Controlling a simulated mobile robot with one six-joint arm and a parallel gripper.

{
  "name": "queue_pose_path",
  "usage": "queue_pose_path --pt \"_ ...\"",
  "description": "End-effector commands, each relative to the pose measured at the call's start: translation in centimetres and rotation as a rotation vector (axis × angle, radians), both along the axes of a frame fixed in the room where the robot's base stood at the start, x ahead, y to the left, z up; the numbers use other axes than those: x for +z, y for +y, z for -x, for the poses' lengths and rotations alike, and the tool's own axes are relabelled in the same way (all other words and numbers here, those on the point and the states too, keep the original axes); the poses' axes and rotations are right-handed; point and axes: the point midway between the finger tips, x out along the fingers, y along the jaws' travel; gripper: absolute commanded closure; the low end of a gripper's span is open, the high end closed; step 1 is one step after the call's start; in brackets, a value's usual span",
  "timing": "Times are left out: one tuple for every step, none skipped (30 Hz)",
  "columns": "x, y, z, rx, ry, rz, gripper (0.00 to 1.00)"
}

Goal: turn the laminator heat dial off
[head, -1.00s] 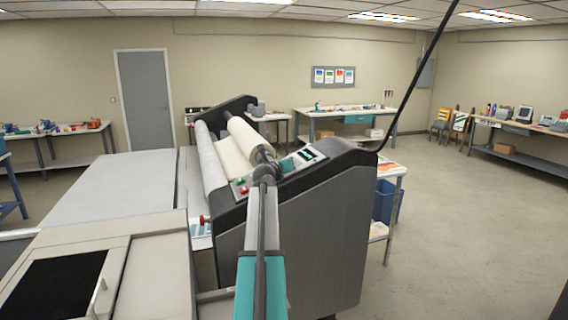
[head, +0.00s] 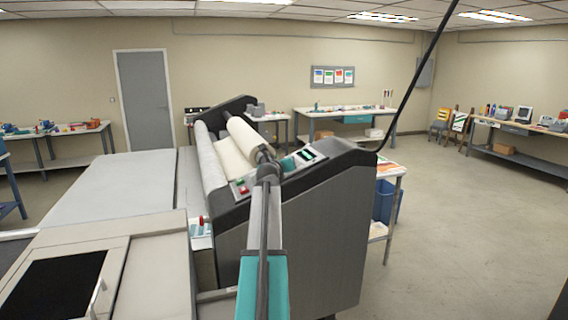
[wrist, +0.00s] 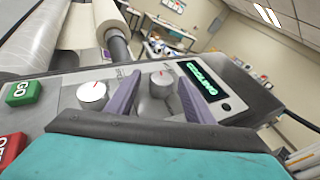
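The laminator (head: 300,240) stands ahead, with its sloped control panel at the top. I cannot read which one is the heat dial. A display (wrist: 201,80) with green characters is right of the right knob. My gripper (wrist: 160,78) is open, its two purple-grey fingers on either side of the right knob, with gaps showing between. In the head view my arm hides much of the panel.
A green GO button (wrist: 25,92) and a red button (wrist: 10,148) are at the panel's left. A roll of film (head: 240,135) lies behind the panel. A black cable (head: 420,70) rises at the right. The floor (head: 470,230) to the right is clear.

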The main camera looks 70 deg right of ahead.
Motion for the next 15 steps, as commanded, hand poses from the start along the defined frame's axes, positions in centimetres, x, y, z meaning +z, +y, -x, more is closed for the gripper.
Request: queue_pose_path --pt "-0.01 -0.01 0.03 -0.001 0.0 0.0 0.52" --pt "0.0 -0.02 0.05 -0.001 0.0 0.0 0.52" --pt "-0.01 -0.03 0.06 -0.001 0.0 -0.001 0.52" --pt "-0.01 -0.03 0.08 -0.001 0.0 -0.001 0.52" --pt "-0.02 -0.03 0.08 -0.001 0.0 -0.001 0.52" --pt "-0.01 -0.04 0.1 -0.001 0.0 -0.001 0.52" --pt "-0.02 -0.04 0.12 -0.001 0.0 -0.001 0.52" --pt "-0.01 -0.02 0.12 -0.002 0.0 0.0 0.52" --pt "-0.02 0.01 0.13 -0.002 0.0 0.0 0.52" --pt "-0.02 0.07 0.14 -0.002 0.0 0.0 0.52" --pt "-0.01 0.13 0.15 -0.002 0.0 0.0 0.52" --pt "0.0 0.25 0.17 -0.002 0.0 0.0 0.52" --pt "0.01 0.37 0.18 -0.002 0.0 0.001 0.52" --pt "0.01 0.51 0.2 -0.002 0.001 0.001 0.52" --pt "0.04 0.73 0.24 -0.002 0.001 0.001 0.52"
